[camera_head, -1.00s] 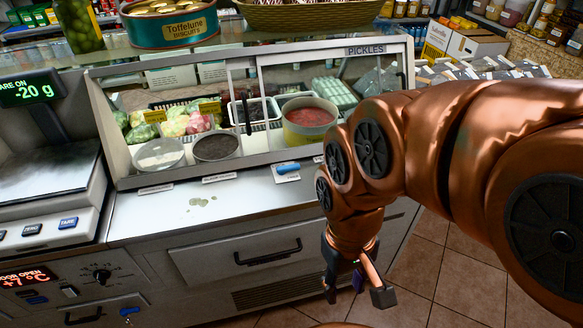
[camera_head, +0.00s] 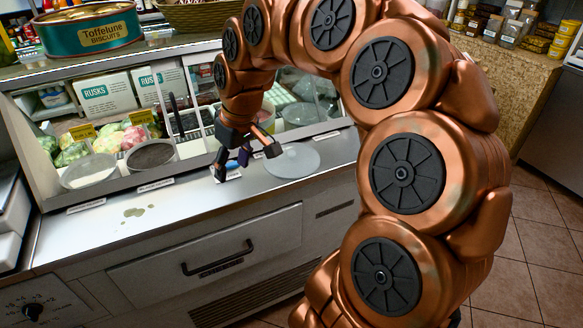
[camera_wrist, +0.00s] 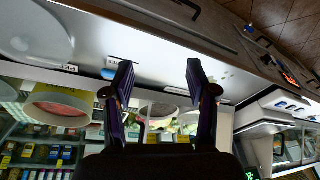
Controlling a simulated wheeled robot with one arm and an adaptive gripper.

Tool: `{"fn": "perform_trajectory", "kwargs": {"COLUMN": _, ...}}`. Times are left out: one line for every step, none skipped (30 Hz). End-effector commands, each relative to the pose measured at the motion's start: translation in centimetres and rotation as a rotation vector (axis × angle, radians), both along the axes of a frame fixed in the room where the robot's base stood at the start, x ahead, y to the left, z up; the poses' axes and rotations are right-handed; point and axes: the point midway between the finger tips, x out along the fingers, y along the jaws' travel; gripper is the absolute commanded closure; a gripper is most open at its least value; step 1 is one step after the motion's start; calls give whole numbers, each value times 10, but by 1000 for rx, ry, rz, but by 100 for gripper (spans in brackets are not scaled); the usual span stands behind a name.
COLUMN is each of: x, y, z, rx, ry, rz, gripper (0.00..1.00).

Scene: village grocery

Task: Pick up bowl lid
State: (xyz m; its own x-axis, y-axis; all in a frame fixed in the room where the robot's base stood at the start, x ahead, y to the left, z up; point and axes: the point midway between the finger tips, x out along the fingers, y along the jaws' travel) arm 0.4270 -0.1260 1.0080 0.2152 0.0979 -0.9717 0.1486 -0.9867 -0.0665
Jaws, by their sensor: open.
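A pale, translucent round lid (camera_head: 292,161) lies flat on the steel counter in front of the display case. It also shows at the upper left of the wrist view (camera_wrist: 38,35), partly cut off by the frame edge. My gripper (camera_head: 246,157) is over the counter just left of the lid in the head view, with its fingers spread and pointing down. In the wrist view, nothing is between the two fingers (camera_wrist: 159,75), and the lid is off to their left, apart from them.
A blue-handled tool (camera_head: 229,174) lies on the counter close to my gripper. The glass-fronted case holds bowls, including a dark-filled bowl (camera_head: 151,156), and vegetables (camera_head: 104,142). The counter (camera_head: 190,193) is mostly clear at front left, apart from a small spill (camera_head: 134,212). A biscuit tin (camera_head: 91,29) stands on top.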

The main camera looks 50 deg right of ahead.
Motion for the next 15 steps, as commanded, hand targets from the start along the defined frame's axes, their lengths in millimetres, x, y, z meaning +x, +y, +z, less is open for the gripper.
{"fn": "perform_trajectory", "kwargs": {"x": 14, "y": -28, "z": -12, "rx": 5, "ry": -29, "rz": -26, "gripper": 43}}
{"fn": "perform_trajectory", "kwargs": {"x": 22, "y": -45, "z": -14, "rx": 3, "ry": -47, "rz": -39, "gripper": 43}}
{"fn": "perform_trajectory", "kwargs": {"x": 29, "y": -68, "z": -17, "rx": 1, "ry": -69, "rz": -58, "gripper": 43}}
{"fn": "perform_trajectory", "kwargs": {"x": 34, "y": -85, "z": -20, "rx": -3, "ry": -83, "rz": -71, "gripper": 43}}
{"fn": "perform_trajectory", "kwargs": {"x": 38, "y": -103, "z": -23, "rx": -8, "ry": -98, "rz": -88, "gripper": 43}}
{"fn": "perform_trajectory", "kwargs": {"x": 41, "y": -126, "z": -29, "rx": -13, "ry": -112, "rz": -109, "gripper": 43}}
{"fn": "perform_trajectory", "kwargs": {"x": 42, "y": -142, "z": -32, "rx": -18, "ry": -121, "rz": -124, "gripper": 43}}
{"fn": "perform_trajectory", "kwargs": {"x": 42, "y": -158, "z": -35, "rx": -23, "ry": -131, "rz": -139, "gripper": 43}}
{"fn": "perform_trajectory", "kwargs": {"x": 42, "y": -177, "z": -39, "rx": -30, "ry": -143, "rz": -160, "gripper": 43}}
{"fn": "perform_trajectory", "kwargs": {"x": 41, "y": -190, "z": -43, "rx": -35, "ry": -148, "rz": -172, "gripper": 43}}
{"fn": "perform_trajectory", "kwargs": {"x": 39, "y": -201, "z": -46, "rx": -39, "ry": -151, "rz": -183, "gripper": 43}}
{"fn": "perform_trajectory", "kwargs": {"x": 38, "y": -214, "z": -50, "rx": -46, "ry": -154, "rz": -197, "gripper": 43}}
{"fn": "perform_trajectory", "kwargs": {"x": 36, "y": -222, "z": -51, "rx": -50, "ry": -158, "rz": -205, "gripper": 43}}
{"fn": "perform_trajectory", "kwargs": {"x": 35, "y": -228, "z": -53, "rx": -52, "ry": -162, "rz": -213, "gripper": 43}}
{"fn": "perform_trajectory", "kwargs": {"x": 34, "y": -236, "z": -54, "rx": -55, "ry": -165, "rz": -221, "gripper": 43}}
